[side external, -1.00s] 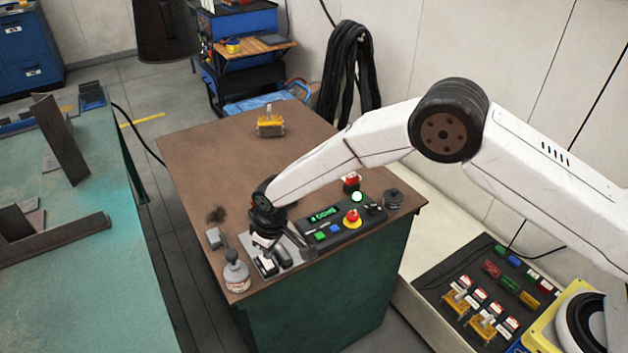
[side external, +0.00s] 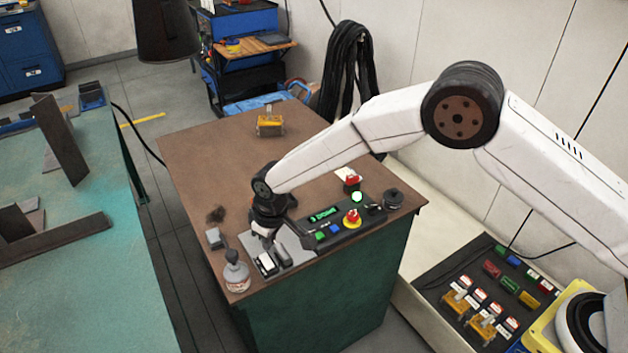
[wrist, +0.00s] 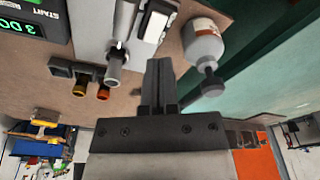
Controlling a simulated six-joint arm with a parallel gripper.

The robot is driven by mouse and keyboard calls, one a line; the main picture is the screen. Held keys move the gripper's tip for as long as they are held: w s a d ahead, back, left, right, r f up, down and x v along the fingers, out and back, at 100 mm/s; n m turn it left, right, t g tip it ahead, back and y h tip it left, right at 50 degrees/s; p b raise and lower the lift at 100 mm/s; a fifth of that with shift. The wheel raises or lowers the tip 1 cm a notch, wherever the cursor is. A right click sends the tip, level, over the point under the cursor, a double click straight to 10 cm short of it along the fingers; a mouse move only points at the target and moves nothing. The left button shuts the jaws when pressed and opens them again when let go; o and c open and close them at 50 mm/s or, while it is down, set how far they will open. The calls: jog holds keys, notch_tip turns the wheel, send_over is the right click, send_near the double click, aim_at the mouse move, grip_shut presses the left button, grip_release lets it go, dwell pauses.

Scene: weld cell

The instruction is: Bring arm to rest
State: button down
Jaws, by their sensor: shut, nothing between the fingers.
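My gripper (side external: 264,234) hangs low over the brown bench top (side external: 225,165), above the back of a grey plate carrying black and white parts (side external: 268,262). In the wrist view, its fingers (wrist: 159,72) are together with nothing between them. My arm reaches in from the right with its elbow raised. I cannot tell the exact gap between the fingertips and the bench in the side view.
A control box (side external: 330,228) with a lit green display, buttons and a red-yellow stop knob (side external: 352,218) stands right of the gripper. A small bottle (side external: 236,274) stands at the front left edge. A yellow device (side external: 270,124) sits farther back. The bench's back left is clear.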

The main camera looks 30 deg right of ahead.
jog(key=s+d+r+m, duration=0.2)
jog(key=s+d+r, duration=0.25)
jog(key=d, duration=0.45)
jog(key=s+d+r+m, duration=0.1)
jog(key=s+d+r, duration=0.2)
jog(key=d+r, duration=0.4)
jog(key=s+d+r+m+t, duration=0.1)
jog(key=s+d+m, duration=0.2)
jog(key=s+d, duration=0.8)
jog(key=shift+s+d+h, duration=0.15)
jog(key=shift+s+h, duration=0.25)
jog(key=shift+s, duration=1.85)
